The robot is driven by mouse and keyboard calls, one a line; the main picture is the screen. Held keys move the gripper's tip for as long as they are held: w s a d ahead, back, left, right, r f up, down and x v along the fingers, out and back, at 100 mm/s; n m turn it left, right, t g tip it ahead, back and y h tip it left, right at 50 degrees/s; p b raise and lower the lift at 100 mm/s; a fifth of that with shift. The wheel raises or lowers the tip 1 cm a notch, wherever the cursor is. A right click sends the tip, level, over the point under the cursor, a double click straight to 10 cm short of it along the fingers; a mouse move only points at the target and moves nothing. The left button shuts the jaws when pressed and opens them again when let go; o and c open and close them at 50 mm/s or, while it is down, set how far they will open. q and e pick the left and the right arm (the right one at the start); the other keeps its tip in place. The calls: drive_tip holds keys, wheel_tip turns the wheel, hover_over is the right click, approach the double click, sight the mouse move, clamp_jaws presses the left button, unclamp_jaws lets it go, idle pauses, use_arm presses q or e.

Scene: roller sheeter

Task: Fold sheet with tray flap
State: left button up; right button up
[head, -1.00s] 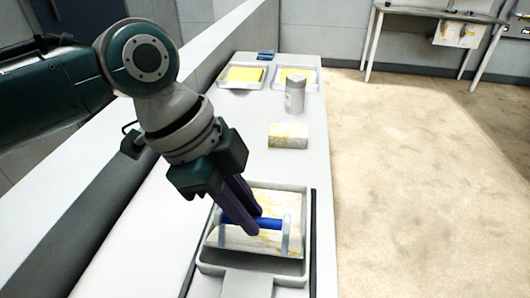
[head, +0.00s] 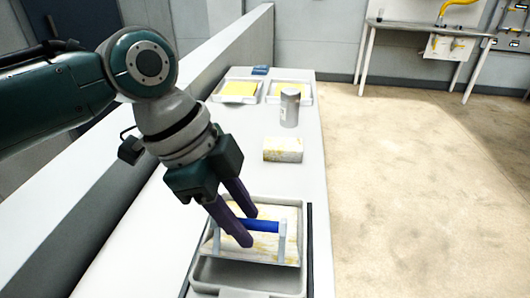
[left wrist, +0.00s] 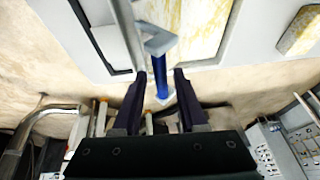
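A grey tray (head: 245,282) lies on the long white counter, near the bottom of the head view. A pale, yellow-streaked sheet (head: 264,213) is in it. A blue bar handle (head: 265,227) on pale brackets spans over the sheet; the flap is hard to tell apart from the sheet. The handle also shows in the left wrist view (left wrist: 160,78). My left gripper (head: 252,228) is open, its two purple fingers apart at the handle's left end. In the left wrist view the bar appears between the fingers, with gaps on both sides. My right gripper is out of view.
A pale yellowish block (head: 283,150) and a grey cylinder (head: 290,108) stand farther back. Two trays with yellow sheets (head: 239,91) (head: 290,92) and a small blue item (head: 261,70) are at the far end. A low wall runs along the counter's left.

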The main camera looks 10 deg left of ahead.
use_arm(q)
drive_tip(key=shift+o, duration=0.4)
drive_tip(key=shift+r, duration=0.15)
drive_tip(key=shift+a+r, duration=0.15)
drive_tip(key=shift+r, duration=0.3)
drive_tip(key=v, duration=0.9)
drive_tip(key=shift+c, duration=0.2)
